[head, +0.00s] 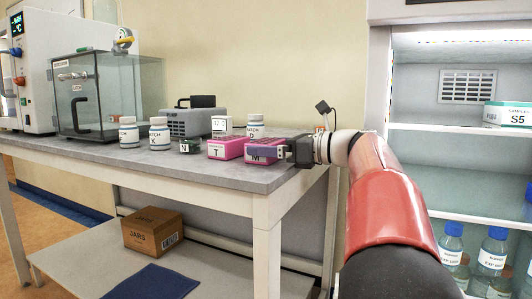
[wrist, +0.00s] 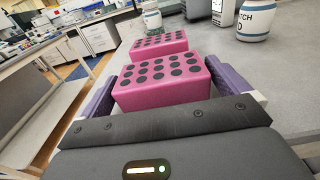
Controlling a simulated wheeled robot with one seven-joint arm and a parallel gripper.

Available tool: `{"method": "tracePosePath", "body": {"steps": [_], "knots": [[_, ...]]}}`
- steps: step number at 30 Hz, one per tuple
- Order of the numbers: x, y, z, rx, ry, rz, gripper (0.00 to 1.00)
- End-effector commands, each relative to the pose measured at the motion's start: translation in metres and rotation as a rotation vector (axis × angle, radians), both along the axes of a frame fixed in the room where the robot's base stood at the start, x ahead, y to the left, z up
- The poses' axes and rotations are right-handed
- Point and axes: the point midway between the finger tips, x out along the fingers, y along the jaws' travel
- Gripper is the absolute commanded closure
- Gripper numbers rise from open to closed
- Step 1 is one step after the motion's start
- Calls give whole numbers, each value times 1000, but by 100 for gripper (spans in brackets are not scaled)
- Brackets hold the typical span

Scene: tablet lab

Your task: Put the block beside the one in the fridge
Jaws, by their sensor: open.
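A pink block marked M (head: 256,159) stands on the grey table (head: 150,162) near its right end. A second pink block marked T (head: 224,150) stands just left of it. Both have dark round holes on top; in the wrist view, the near block (wrist: 160,82) is M and the far one (wrist: 160,46) is T. My gripper (wrist: 168,90) is open, its purple fingers on either side of the near block. The open fridge (head: 460,128) is at the right; its visible part shows no pink block, and my arm hides some of its lower left.
White bottles (head: 159,134), a small dark item marked N (head: 190,146) and a grey machine (head: 192,121) stand near the blocks. The fridge holds a box marked S5 (head: 508,114) above and blue-capped bottles (head: 493,250) below. Its middle shelf looks largely clear.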

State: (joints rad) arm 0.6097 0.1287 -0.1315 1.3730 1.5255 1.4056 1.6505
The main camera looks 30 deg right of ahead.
Motion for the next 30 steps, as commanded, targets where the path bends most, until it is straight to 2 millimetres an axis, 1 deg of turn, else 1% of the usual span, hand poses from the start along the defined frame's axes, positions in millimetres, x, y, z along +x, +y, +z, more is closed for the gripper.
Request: {"method": "tracePosePath", "body": {"steps": [4, 5, 12, 14, 15, 23, 30], "knots": [[0, 0, 0, 0, 0, 0, 0], [0, 0, 0, 0, 0, 0, 1], [0, 0, 0, 0, 0, 0, 33], [-1, 0, 1, 0, -1, 0, 39], [-1, 0, 1, 0, -1, 0, 43], [0, 0, 3, -1, -1, 0, 43], [5, 4, 15, 0, 0, 2, 43]]}}
